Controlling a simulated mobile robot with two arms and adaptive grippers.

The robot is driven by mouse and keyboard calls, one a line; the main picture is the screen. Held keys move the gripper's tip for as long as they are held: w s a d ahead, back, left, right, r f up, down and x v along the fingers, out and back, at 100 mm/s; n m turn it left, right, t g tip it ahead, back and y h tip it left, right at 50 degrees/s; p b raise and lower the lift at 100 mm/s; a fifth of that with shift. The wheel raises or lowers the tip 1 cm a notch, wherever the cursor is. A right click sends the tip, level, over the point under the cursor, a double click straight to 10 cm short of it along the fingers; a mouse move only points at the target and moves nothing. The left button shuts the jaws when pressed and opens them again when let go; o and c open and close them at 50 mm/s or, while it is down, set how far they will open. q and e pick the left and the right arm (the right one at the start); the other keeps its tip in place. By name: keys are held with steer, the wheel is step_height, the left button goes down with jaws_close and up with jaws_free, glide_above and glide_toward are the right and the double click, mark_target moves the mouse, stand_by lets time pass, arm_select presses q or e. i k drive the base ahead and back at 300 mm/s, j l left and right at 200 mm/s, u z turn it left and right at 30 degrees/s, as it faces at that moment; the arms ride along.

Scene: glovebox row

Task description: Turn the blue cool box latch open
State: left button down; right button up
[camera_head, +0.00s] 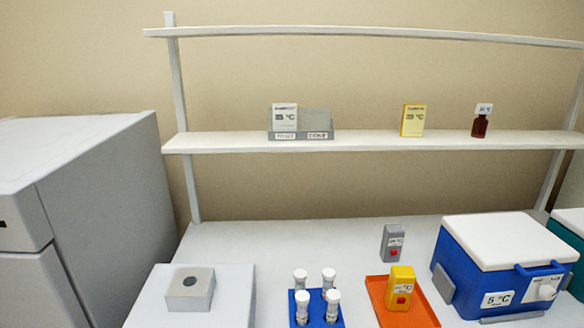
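The blue cool box (474,285) stands at the right of the bench in the head view. Its white lid (510,239) is down on it. A blue handle piece lies along the lid's front edge, above the latch. Neither of my grippers is in view.
An orange tray (379,297) with a yellow device (402,287) lies left of the box; a grey device (392,243) stands behind. A blue rack (317,321) holds several capped tubes. A teal box (566,241) stands close on the right. A shelf (370,141) runs above.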

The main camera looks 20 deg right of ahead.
mark_target(546, 293)
steer(key=z, duration=1.8)
steer(key=i+l+u, duration=0.1)
steer(key=l, duration=0.2)
steer(key=i+l+u, duration=0.1)
steer(key=l, duration=0.25)
steer(key=i, duration=0.1)
